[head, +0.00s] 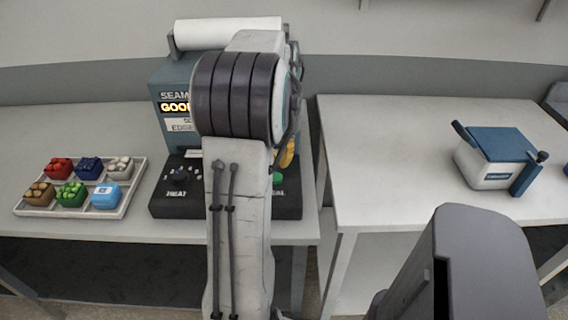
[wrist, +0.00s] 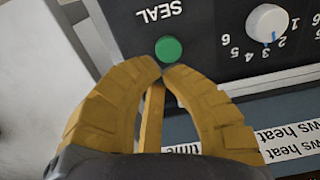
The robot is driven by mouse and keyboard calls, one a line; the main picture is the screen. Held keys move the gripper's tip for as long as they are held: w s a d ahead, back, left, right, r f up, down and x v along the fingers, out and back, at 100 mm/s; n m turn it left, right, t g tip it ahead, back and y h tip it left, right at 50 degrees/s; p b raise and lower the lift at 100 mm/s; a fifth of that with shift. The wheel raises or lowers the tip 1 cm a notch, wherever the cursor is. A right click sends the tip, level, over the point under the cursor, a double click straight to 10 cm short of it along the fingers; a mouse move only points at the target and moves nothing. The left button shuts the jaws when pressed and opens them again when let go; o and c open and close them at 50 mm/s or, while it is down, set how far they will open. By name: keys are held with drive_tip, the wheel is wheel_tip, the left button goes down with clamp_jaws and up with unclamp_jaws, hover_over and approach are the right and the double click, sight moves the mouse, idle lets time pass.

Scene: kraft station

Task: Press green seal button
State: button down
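The green seal button (wrist: 169,49) is a round green disc on a black panel below the upside-down word SEAL in the wrist view. In the head view the button (head: 277,179) shows only partly, at the right edge of my arm. My gripper (wrist: 162,68) has yellow fingers whose tips meet, with nothing between them. The tips lie right at the button's near edge in the wrist view; I cannot tell whether they touch it. In the head view my gripper (head: 288,152) is mostly hidden behind my arm, just above the button.
The black panel (head: 165,205) also carries a heat dial (wrist: 267,22). The sealing machine (head: 170,76) stands behind, holding a white roll (head: 225,32). A tray (head: 135,190) of small coloured containers sits left. A blue-lidded box (head: 485,172) stands on the right table (head: 390,150).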

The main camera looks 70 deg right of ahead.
wheel_tip(320, 180, up, 8)
drive_tip(key=p, duration=0.1)
drive_tip(key=shift+w, duration=0.15)
idle(1.2)
